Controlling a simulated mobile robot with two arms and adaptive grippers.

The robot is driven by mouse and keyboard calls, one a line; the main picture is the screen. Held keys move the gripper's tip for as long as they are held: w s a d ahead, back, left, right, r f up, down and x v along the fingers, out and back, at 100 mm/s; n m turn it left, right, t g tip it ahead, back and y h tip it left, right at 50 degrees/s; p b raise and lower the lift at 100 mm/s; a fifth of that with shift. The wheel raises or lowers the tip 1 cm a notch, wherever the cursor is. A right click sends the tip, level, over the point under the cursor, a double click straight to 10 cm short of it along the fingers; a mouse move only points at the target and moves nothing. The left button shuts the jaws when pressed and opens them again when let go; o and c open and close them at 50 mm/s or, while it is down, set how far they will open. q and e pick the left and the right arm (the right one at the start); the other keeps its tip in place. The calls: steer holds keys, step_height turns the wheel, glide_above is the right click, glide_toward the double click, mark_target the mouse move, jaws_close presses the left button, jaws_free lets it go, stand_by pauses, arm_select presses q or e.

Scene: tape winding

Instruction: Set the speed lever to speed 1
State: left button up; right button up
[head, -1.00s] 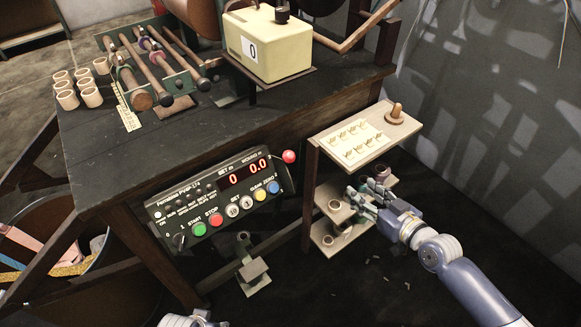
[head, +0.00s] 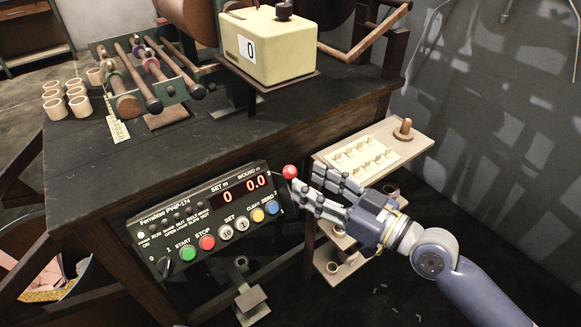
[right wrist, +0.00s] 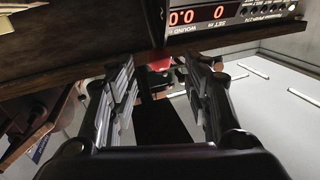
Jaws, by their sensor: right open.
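The speed lever shows as a red ball knob (head: 290,172) at the upper right corner of the control panel (head: 205,222). My right gripper (head: 308,188) is open, its fingertips close to the knob from the right. I cannot tell from the head view whether they touch it. In the right wrist view the red knob (right wrist: 160,60) lies ahead, between and beyond the open fingers (right wrist: 163,85). The lever's shaft is not clearly seen. My left gripper is not in view.
The bench edge (head: 200,170) overhangs above the panel. A cream counter box (head: 268,45) and wooden cups (head: 65,97) sit on the bench.

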mark_target(290, 172)
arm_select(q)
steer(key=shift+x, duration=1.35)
arm_select(e)
steer(key=shift+x, duration=3.1)
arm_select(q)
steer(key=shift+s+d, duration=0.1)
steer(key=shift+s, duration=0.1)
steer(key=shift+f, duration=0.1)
arm_select(e)
jaws_close()
